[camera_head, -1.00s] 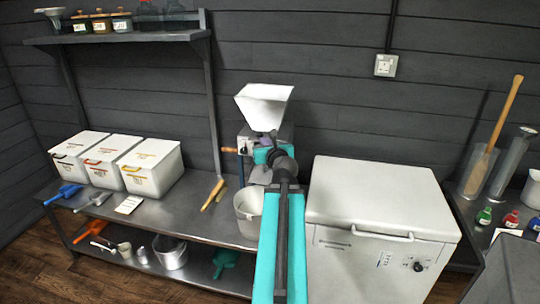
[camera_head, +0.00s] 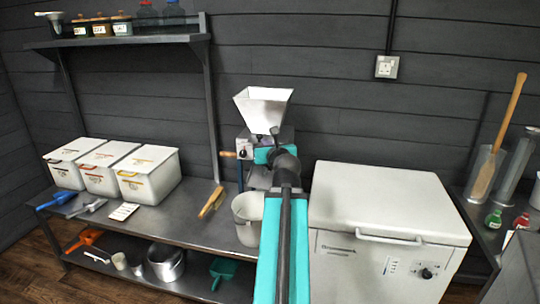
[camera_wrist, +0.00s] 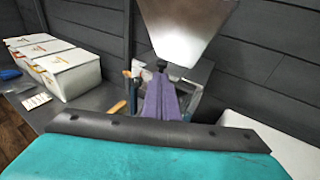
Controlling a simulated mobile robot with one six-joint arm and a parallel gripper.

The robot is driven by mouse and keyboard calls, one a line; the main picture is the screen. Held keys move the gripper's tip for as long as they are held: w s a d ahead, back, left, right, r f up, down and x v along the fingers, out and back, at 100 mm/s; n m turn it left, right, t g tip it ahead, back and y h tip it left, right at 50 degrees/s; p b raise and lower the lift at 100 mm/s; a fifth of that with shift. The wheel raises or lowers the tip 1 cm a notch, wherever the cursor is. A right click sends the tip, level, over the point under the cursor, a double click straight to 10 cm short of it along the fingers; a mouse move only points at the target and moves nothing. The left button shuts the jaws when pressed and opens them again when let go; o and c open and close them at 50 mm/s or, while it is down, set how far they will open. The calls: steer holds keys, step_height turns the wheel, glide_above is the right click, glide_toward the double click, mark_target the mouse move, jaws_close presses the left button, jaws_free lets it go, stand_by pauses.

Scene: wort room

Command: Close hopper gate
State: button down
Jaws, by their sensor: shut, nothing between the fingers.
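The pale metal hopper (camera_head: 263,108) sits on top of the mill on the bench, and its underside fills the top of the wrist view (camera_wrist: 185,28). My gripper (camera_wrist: 161,78) shows as two purple fingers pressed together and empty, pointing at the area just below the hopper. A small dark knob-like part (camera_wrist: 162,65) shows just beyond the fingertips; I cannot tell whether they touch it. The gate plate and its position are not clear in either view. In the head view my arm hides the gripper and part of the mill.
A pale bucket (camera_head: 248,212) stands below the mill. A white chest freezer (camera_head: 385,200) stands close on the right. White lidded bins (camera_head: 148,172) and a wooden-handled brush (camera_head: 211,201) are on the bench (camera_head: 175,222) to the left. A shelf (camera_head: 130,40) hangs at upper left.

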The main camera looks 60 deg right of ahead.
steer(key=shift+b+v, duration=0.8)
steer(key=shift+b, duration=1.6)
steer(key=shift+b+v, duration=1.85)
steer(key=shift+b, duration=1.1)
